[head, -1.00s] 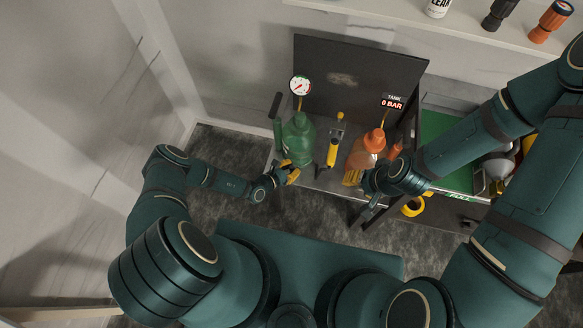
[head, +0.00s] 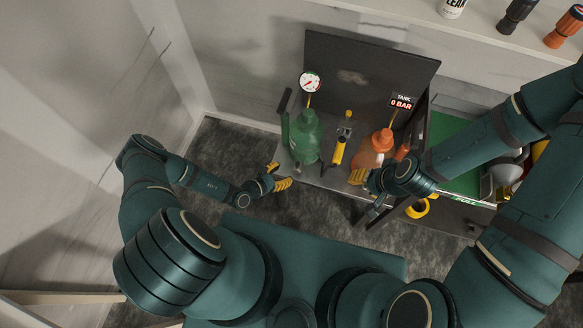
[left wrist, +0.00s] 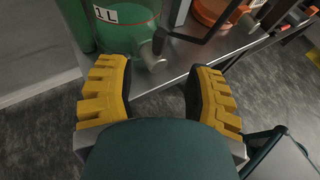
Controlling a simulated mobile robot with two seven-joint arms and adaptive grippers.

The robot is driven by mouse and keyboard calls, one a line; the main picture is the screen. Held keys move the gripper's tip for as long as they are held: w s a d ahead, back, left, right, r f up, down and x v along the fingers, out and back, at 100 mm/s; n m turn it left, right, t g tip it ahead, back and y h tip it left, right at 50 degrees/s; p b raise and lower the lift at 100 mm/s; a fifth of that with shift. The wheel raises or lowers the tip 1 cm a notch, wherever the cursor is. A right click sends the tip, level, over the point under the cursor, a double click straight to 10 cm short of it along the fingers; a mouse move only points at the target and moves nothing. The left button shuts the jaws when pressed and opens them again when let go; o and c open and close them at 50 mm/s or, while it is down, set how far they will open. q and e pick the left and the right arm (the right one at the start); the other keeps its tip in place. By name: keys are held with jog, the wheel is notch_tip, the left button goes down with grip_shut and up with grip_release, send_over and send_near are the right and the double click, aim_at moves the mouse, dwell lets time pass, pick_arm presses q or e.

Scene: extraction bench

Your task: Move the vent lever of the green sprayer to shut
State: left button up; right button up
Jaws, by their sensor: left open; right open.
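The green sprayer (head: 304,135) stands upright at the left of the grey bench. Its lower body, with a "1L" label, also shows in the left wrist view (left wrist: 122,22). I cannot make out the vent lever or its position; a small grey fitting (left wrist: 153,52) shows low on the sprayer's side. My left gripper (head: 280,177) is open and empty, in front of the bench edge, apart from the sprayer. Its yellow fingers (left wrist: 158,90) are spread wide in the left wrist view. My right gripper (head: 377,205) is open near the bench front, below the orange sprayer (head: 375,148).
A yellow-handled tool (head: 340,148) stands between the two sprayers. A round gauge (head: 310,82) rises behind the green sprayer, and a "TANK 0 BAR" display (head: 403,102) behind the orange one. A dark panel (head: 365,75) backs the bench. Dark floor lies open in front.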

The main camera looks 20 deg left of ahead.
pick_arm(q)
jog(key=v, duration=0.3)
jog(key=shift+s+a+r, duration=0.1)
jog(key=shift+s, duration=0.05)
dwell(0.5)
